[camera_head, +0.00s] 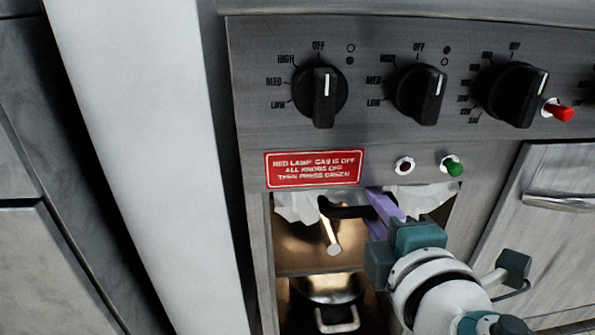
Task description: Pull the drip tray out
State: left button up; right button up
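My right gripper (376,207) reaches up from the lower right into the top of the opening under the control panel. Its purple fingers are close together beside a dark bar (346,211); whether they touch or grip it is hidden. I cannot make out a clear drip tray. Crumpled white lining (297,206) hangs at the top of the opening, and a brownish metal surface (291,248) shows below it. A pale rod with a round end hangs under the dark bar. My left gripper is not in view.
Black knobs (320,95), a green button (452,166) and a red one (560,111) jut out above. A metal pot (330,291) stands inside, low down. A door with a bar handle (560,202) is at the right.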

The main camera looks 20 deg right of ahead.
jog(key=shift+w+d, duration=0.1)
jog(key=shift+w, duration=0.15)
grip_shut()
dwell(1.4)
